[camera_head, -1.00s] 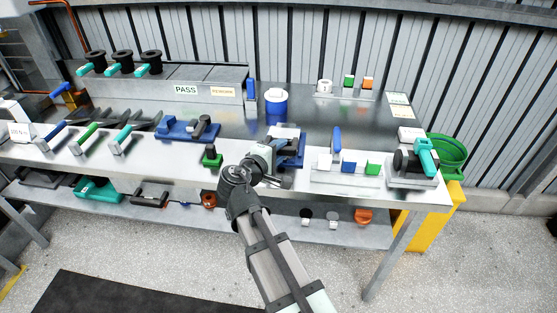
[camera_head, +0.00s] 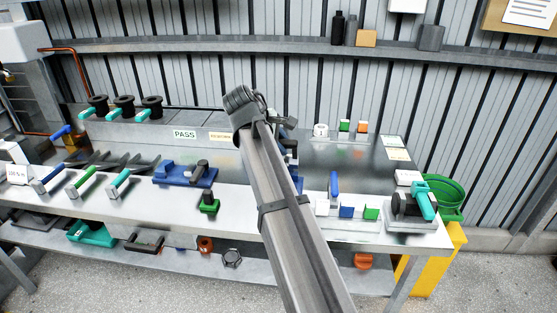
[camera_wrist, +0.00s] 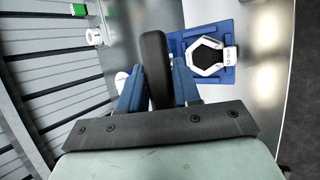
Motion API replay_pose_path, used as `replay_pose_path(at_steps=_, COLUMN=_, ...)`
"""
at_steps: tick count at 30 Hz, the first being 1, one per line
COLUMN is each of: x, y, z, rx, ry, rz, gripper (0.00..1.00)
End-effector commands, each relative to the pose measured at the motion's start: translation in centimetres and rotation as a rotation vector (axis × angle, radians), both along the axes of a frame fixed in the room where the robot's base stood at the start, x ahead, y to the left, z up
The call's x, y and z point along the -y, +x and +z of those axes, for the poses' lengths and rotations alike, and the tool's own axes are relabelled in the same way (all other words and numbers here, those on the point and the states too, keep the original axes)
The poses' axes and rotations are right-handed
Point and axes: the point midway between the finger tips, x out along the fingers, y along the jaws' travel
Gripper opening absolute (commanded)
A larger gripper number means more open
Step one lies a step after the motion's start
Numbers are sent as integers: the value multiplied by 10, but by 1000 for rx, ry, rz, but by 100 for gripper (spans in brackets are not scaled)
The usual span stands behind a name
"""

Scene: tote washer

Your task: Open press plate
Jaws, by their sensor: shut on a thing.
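My gripper (camera_wrist: 158,72) has its two blue fingers closed around a black bar-shaped handle (camera_wrist: 153,46) in the wrist view. The handle stands up between the fingers. I cannot tell where the handle joins the press plate. In the head view, my wrist and arm hide the gripper and most of the blue fixture, which shows only in part at their right edge.
A blue fixture with a black clamp (camera_head: 186,173) and a green-based piece (camera_head: 208,201) stand left of my arm. The wall shelf (camera_head: 300,43) runs behind the bench.

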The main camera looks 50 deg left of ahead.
Motion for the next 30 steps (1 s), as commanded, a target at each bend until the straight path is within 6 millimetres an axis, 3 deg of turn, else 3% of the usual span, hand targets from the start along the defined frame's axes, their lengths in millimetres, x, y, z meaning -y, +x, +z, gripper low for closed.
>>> replay_pose_path(at_steps=1, x=-11, y=9, z=7, rx=-24, ry=-25, rz=-2, gripper=0)
replay_pose_path(at_steps=13, x=-53, y=52, z=28, rx=-17, ry=-19, rz=-3, gripper=0)
replay_pose_path(at_steps=21, x=-78, y=78, z=30, rx=-17, ry=-19, rz=-2, gripper=0)
replay_pose_path(at_steps=30, x=-91, y=92, z=27, rx=-20, ry=-20, rz=-4, gripper=0)
